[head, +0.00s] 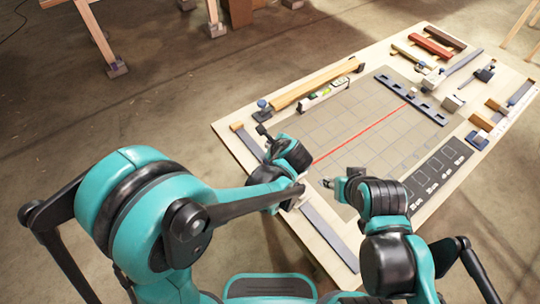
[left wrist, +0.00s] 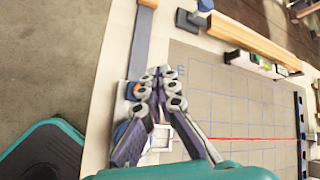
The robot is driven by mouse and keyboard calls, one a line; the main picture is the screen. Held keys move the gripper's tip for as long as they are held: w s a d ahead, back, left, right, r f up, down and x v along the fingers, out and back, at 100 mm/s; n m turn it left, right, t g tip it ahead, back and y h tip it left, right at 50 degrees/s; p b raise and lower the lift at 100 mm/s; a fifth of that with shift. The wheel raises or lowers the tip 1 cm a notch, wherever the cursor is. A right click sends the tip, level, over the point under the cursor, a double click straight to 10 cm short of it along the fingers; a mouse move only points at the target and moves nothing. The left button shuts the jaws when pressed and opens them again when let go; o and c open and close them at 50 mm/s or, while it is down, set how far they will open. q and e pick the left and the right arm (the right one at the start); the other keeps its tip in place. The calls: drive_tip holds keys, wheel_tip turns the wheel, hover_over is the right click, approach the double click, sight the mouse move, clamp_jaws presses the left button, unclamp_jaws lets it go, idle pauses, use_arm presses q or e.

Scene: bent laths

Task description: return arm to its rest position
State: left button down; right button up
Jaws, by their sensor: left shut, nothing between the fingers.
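My left gripper (head: 264,133) is over the near left part of the workbench (head: 222,130). In the left wrist view its fingers (left wrist: 160,75) are closed together with nothing between them, above the edge of the gridded mat (left wrist: 215,85). A grey lath (left wrist: 140,50) with a wooden end lies along the bench edge beside the fingertips. A white block (left wrist: 160,142) and a blue part show partly behind the fingers. My right gripper (head: 328,183) is over the near edge of the mat; its finger opening is too small to tell.
A wooden beam (head: 312,84) and a spirit level (head: 325,93) lie along the far left edge. A dark blue slotted bar (head: 411,94) crosses the mat's far side. Coloured blocks, including a red one (head: 430,46), and several clamps fill the right end.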

idle(0.7)
use_arm(q)
drive_tip(key=s+a+r+n+h+b, duration=0.1)
drive_tip(key=s+a+r+n, duration=0.1)
drive_tip(key=s+a+n, duration=0.7)
drive_tip(key=s+a+r+n+g+h+b, duration=0.1)
drive_tip(key=s+a+r+n, duration=0.2)
drive_tip(key=s+a+n, duration=0.6)
drive_tip(key=n, duration=0.5)
drive_tip(key=shift+s+r+g+h+b, duration=0.15)
drive_tip(key=shift+g+h+b, duration=0.15)
drive_tip(key=shift+h, duration=0.1)
